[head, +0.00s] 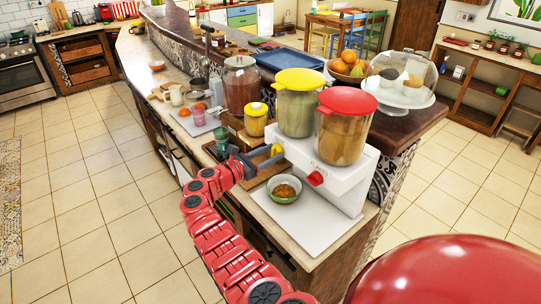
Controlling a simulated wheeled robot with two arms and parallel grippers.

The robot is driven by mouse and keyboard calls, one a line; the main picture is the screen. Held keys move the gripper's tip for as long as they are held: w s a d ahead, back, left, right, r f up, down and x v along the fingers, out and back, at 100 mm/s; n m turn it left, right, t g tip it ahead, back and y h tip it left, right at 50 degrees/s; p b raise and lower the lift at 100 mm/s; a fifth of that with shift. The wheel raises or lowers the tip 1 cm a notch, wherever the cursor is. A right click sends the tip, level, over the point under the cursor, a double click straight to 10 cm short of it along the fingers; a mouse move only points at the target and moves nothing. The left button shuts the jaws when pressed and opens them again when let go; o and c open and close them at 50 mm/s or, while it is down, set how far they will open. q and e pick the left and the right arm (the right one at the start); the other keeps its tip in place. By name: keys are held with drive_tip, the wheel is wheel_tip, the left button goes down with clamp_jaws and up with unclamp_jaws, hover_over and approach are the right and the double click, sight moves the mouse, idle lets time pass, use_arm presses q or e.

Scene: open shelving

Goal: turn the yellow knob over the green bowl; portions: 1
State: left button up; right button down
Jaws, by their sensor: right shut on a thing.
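A white dispenser (330,183) stands on the counter with two clear canisters, one with a yellow lid (299,79) and one with a red lid (347,101). The yellow knob (277,150) is on its front left, below the yellow-lidded canister. My right gripper (268,160) is shut on the yellow knob, and its fingers partly hide it. The green bowl (286,198) sits in front of the dispenser, below the knob, with some brownish food in it. My left gripper is not in view.
A red knob (315,178) is to the right on the dispenser. A yellow-lidded jar (256,122), a large glass jar (241,88) and a green cup (221,138) stand to the left. A cake dome (403,75) and a fruit bowl (346,74) stand behind.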

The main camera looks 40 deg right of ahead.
drive_tip(key=shift+f+m+b, duration=0.25)
drive_tip(key=shift+m+b, duration=0.3)
drive_tip(key=shift+m, duration=0.25)
drive_tip(key=m+b, duration=1.2)
drive_tip(key=b, duration=0.2)
drive_tip(key=shift+f, duration=0.1)
drive_tip(key=shift+r+m+b, duration=0.25)
drive_tip(key=shift+m+b, duration=1.25)
drive_tip(key=shift+m, duration=0.1)
drive_tip(key=shift+c, duration=1.5)
unclamp_jaws()
drive_tip(key=s+a+b, duration=0.1)
drive_tip(key=a+b, duration=0.1)
drive_tip(key=a, duration=1.5)
drive_tip(key=shift+s+a, duration=0.2)
